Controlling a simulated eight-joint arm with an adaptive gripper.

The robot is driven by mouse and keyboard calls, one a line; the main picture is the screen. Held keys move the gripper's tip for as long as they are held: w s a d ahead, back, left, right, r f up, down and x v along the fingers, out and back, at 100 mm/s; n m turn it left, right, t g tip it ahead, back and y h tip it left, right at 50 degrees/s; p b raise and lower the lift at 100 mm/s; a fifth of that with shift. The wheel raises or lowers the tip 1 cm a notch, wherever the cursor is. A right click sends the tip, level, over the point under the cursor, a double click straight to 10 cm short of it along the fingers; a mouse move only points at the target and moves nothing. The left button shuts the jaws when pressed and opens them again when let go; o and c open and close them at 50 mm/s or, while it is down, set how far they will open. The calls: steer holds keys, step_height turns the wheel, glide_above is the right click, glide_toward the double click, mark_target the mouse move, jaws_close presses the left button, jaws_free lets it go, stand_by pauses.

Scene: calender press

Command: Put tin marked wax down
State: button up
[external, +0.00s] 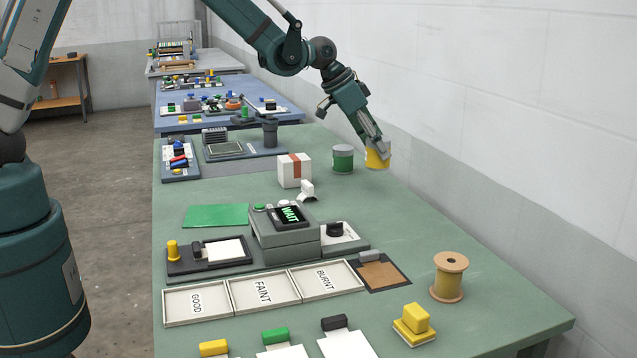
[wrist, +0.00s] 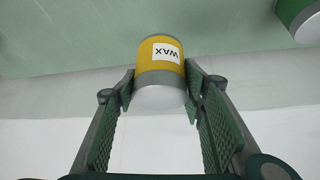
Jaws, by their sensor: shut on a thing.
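The yellow tin marked WAX (wrist: 162,68) sits between the two finger pads of my gripper (wrist: 160,92) in the wrist view. Its label reads upside down there, and its grey end faces the camera. In the external view my gripper (external: 380,148) is shut on the same tin (external: 376,157) at the far right side of the green table. The gripper's fingers cover part of the tin. I cannot tell whether the tin's base touches the table.
A green tin (external: 342,159) stands just left of the wax tin. A white box with a red band (external: 294,170) is further left. A grey wall (external: 450,150) rises along the table's right side. Bare green table (external: 400,215) lies in front of the tins.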

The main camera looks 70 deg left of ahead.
steer(key=d+b, duration=0.3)
steer(key=d, duration=1.4)
steer(key=shift+d+r, duration=0.15)
steer(key=shift+d, duration=0.15)
steer(key=shift+s, duration=0.1)
step_height(320, 180, down, 6)
steer(key=shift+b, duration=0.3)
steer(key=shift+f, duration=2)
steer(key=shift+f+b, duration=0.2)
steer(key=shift+b, duration=0.15)
steer(key=o, duration=1)
steer(key=shift+r, duration=0.15)
